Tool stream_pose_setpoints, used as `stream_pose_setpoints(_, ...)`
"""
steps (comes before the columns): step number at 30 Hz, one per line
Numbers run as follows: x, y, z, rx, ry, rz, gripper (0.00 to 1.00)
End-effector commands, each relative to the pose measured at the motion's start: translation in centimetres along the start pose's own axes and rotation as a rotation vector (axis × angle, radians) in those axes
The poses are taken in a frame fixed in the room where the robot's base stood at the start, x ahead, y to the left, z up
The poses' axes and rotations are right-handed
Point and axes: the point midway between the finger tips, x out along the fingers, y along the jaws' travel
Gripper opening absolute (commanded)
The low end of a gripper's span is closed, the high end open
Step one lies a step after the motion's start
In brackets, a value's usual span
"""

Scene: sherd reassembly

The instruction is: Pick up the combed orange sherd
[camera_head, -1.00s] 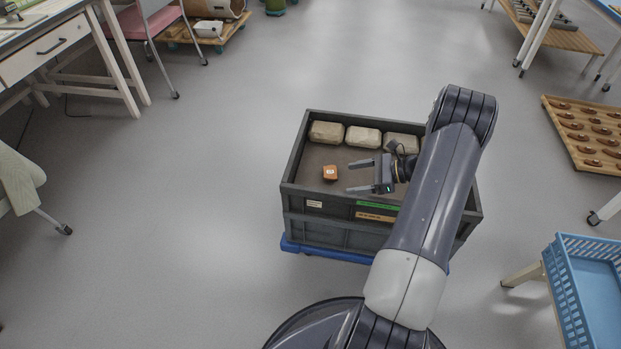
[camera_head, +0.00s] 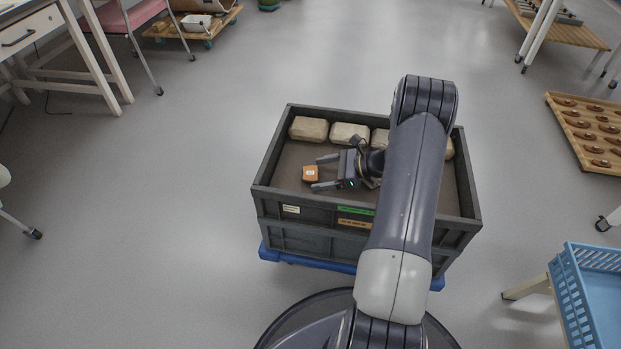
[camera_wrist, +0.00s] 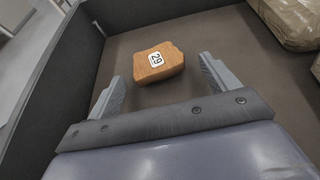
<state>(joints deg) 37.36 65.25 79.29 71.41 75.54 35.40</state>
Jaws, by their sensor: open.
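The orange sherd (camera_head: 310,174) lies on the brown floor of the grey crate (camera_head: 262,200), near its left side. In the wrist view the sherd (camera_wrist: 157,63) carries a white label marked 29. My gripper (camera_head: 314,173) is open and points left at the sherd, inside the crate. In the wrist view its two fingers (camera_wrist: 162,78) stand apart on either side, with the sherd just beyond and between their tips. The fingers do not visibly touch it. Combing on the sherd is too small to make out clearly.
Several pale wrapped blocks (camera_head: 309,129) line the crate's back wall. The crate stands on a blue dolly (camera_head: 300,259). A blue basket (camera_head: 590,300) is at the lower right and a wooden tray of sherds (camera_head: 590,135) at the right.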

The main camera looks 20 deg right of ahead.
Motion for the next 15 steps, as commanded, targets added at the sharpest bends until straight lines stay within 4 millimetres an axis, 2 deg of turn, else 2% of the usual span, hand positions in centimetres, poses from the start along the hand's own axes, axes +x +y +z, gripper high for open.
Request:
stream_pose_setpoints(2, 0.87, 0.03, -0.13, -0.001, 0.001, 0.001, 0.82)
stream_pose_setpoints(8, 0.89, 0.01, 0.04, 0.001, 0.000, 0.000, 0.82)
stream_pose_setpoints(15, 0.88, 0.01, 0.04, 0.001, 0.000, 0.000, 0.64)
